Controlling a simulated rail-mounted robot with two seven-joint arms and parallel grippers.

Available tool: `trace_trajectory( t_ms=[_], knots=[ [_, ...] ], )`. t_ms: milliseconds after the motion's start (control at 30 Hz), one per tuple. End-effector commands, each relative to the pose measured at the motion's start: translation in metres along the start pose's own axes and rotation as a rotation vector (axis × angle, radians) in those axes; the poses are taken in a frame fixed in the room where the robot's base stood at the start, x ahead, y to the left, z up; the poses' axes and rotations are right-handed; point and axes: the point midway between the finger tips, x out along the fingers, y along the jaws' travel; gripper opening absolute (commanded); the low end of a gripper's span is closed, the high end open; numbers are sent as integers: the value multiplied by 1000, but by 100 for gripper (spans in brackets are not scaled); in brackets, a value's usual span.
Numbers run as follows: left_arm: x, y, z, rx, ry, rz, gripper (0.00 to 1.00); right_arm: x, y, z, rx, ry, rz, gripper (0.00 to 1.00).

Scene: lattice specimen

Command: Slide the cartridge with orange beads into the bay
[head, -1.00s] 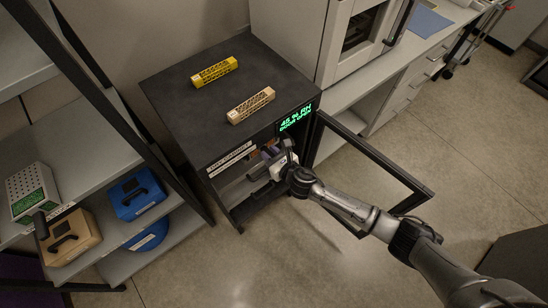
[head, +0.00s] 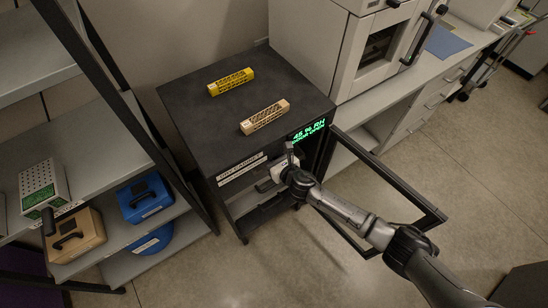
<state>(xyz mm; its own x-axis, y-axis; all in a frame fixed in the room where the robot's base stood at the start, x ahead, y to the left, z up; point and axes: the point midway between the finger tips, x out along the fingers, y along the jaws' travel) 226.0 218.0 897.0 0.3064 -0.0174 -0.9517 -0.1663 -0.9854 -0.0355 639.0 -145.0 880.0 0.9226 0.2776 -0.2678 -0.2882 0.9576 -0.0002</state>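The cartridge with orange beads cannot be made out in the head view. The dark dry cabinet (head: 190,110) stands in the middle with its framed glass door (head: 395,180) swung open to the right. Its green display (head: 309,131) reads 45 % RH and door open. My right gripper (head: 272,180) is at the cabinet's open front, just below the display. Its fingertips are hidden by the gripper body and the cabinet, so I cannot tell whether it holds anything. No bay can be picked out inside the cabinet. My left gripper is not in view.
A yellow lattice bar (head: 231,81) and a tan lattice bar (head: 265,117) lie on the cabinet top. Shelves at left hold a tan case (head: 77,236), a blue case (head: 144,197) and a green-and-white box (head: 44,188). An oven-like machine (head: 350,45) stands behind right. Floor in front is clear.

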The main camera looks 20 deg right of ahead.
Motion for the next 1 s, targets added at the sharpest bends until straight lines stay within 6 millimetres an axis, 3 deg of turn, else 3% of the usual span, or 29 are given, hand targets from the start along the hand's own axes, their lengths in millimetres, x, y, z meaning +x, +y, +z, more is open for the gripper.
trace_trajectory(
  t_ms=[900,933,1000],
  knots=[
    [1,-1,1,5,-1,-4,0,5,0,1,0,1,-1,0],
    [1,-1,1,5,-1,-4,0,5,0,1,0,1,0,28],
    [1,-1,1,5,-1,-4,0,5,0,1,0,1,0,35]
  ],
)
